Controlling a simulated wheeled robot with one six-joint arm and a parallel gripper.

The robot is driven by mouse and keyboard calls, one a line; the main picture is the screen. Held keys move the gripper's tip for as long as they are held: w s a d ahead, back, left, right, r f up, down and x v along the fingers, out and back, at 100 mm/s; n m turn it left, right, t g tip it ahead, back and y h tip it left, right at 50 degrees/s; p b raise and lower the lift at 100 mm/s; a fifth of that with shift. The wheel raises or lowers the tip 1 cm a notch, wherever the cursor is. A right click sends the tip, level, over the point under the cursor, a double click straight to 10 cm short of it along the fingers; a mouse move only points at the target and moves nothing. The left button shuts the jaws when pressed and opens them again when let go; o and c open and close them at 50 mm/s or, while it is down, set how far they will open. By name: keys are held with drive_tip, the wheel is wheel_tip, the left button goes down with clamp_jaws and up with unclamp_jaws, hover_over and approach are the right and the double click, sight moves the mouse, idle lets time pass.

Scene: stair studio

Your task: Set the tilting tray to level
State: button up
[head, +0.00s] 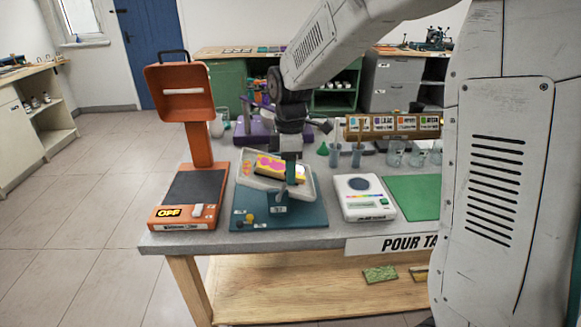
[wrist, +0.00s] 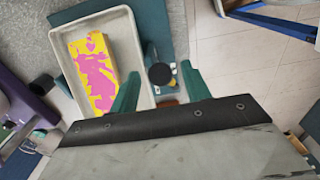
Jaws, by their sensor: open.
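The tilting tray (head: 256,184) is a shallow pale tray on a teal stand and base (head: 300,219). It looks tilted in the head view, its left side higher than its right. A yellow and pink block (head: 272,166) lies in it. In the wrist view the tray (wrist: 122,48) is at the left, with the block (wrist: 93,72) inside. My gripper (head: 291,178) is at the tray's right part. In the wrist view my gripper (wrist: 160,84) is open, with a round black knob (wrist: 160,75) between its fingers. Contact with the knob cannot be told.
An orange device (head: 186,185) reading OFF stands to the left. A white scale (head: 364,198) and green mat (head: 412,196) are to the right. A purple stand (head: 253,131) is behind, and a rack (head: 392,125) with cups stands at the back right.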

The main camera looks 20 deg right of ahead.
clamp_jaws()
drive_tip(key=shift+w+a+r+g+h, duration=0.1)
drive_tip(key=shift+w+a+g+h, duration=0.1)
drive_tip(key=shift+a+h, duration=0.4)
drive_tip(key=shift+w+a+r+g+h, duration=0.1)
drive_tip(key=shift+w+a+g+h, duration=0.1)
drive_tip(key=shift+a+h, duration=0.4)
drive_tip(key=shift+w+a+h, duration=0.2)
drive_tip(key=shift+a+h, duration=0.5)
drive_tip(key=shift+h, duration=0.1)
unclamp_jaws()
drive_tip(key=v, duration=0.7)
drive_tip(key=shift+w+r, duration=0.15)
drive_tip(key=shift+r, duration=0.25)
